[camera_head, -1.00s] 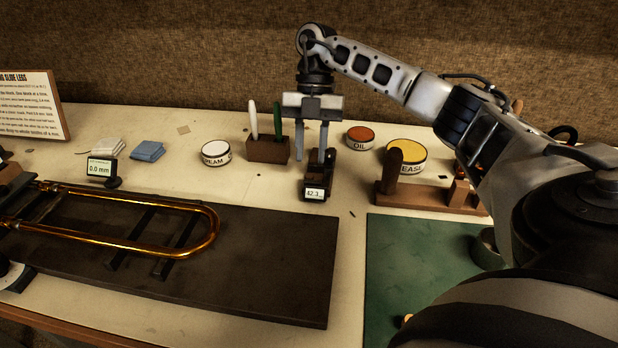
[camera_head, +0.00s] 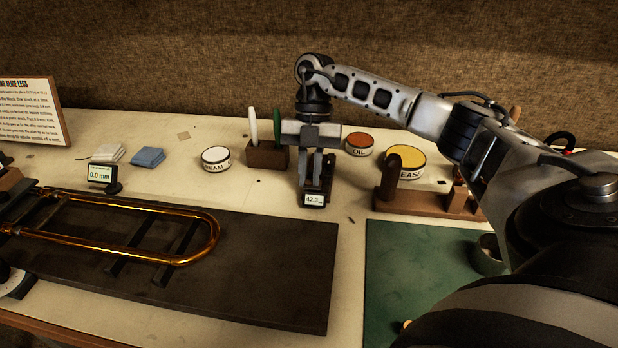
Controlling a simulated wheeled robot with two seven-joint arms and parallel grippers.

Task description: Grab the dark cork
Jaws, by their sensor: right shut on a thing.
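My right gripper (camera_head: 310,178) points down at the back middle of the bench. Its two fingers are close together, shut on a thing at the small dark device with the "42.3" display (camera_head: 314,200). The fingers hide most of what is between them, so I cannot make out its shape or tell whether it is the dark cork. A dark upright part of the device (camera_head: 328,172) shows just right of the fingers. No dark cork stands out clearly elsewhere. My left gripper is not in view.
A wooden holder (camera_head: 266,158) with a white and a green stick stands close left of the gripper. A cream tin (camera_head: 216,160), oil tin (camera_head: 359,144) and grease tin (camera_head: 412,160) are nearby. A wooden stand (camera_head: 425,204) is right. A brass slide (camera_head: 150,255) lies front left.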

